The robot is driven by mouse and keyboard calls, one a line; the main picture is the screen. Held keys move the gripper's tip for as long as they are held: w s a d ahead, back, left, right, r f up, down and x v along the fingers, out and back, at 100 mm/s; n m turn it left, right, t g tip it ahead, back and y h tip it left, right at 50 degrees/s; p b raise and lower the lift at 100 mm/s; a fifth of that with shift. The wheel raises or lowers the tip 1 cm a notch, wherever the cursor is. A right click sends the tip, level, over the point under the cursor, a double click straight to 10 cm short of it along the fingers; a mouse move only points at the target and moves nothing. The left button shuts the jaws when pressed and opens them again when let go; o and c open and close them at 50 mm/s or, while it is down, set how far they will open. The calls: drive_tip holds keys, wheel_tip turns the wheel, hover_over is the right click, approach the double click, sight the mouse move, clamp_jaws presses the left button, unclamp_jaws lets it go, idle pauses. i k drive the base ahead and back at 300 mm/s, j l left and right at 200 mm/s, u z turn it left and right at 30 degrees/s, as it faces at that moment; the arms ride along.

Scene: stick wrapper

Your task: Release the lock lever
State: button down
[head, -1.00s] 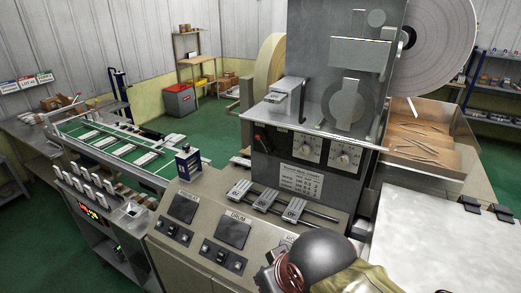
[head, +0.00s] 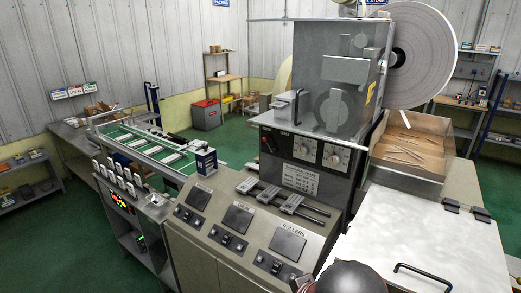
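The grey wrapping machine (head: 331,97) stands at the centre right with a clear front cover. A small dark lever with a reddish part (head: 268,142) sits at the left of its black dial panel (head: 318,178). A thin black upright handle (head: 297,107) stands at the left end of the machine's ledge. I cannot tell which of these is the lock lever. My gripper's fingers are not in view; only a dark rounded part of what seems to be my arm shows at the bottom edge.
A sloping console with black pads and switches (head: 238,219) fills the front. A white lid with a black handle (head: 420,245) lies at the right, beside an open tray of sticks (head: 408,150). A green conveyor (head: 150,145) runs at the left. Green floor is free at far left.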

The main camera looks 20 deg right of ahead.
sight(272, 151)
drive_tip(key=z, duration=1.2)
drive_tip(key=j+z, duration=0.25)
drive_tip(key=i+j, duration=0.1)
drive_tip(key=j, duration=0.4)
drive_tip(key=i+j, duration=0.1)
drive_tip(key=j, duration=0.95)
drive_tip(key=i+j, duration=0.15)
drive_tip(key=j, duration=0.35)
drive_tip(key=i+j, duration=0.1)
drive_tip(key=j, duration=0.45)
drive_tip(key=i+j, duration=0.1)
drive_tip(key=j, duration=0.4)
drive_tip(key=i+j, duration=0.1)
drive_tip(key=j, duration=0.4)
drive_tip(key=i+j, duration=0.1)
drive_tip(key=j, duration=0.45)
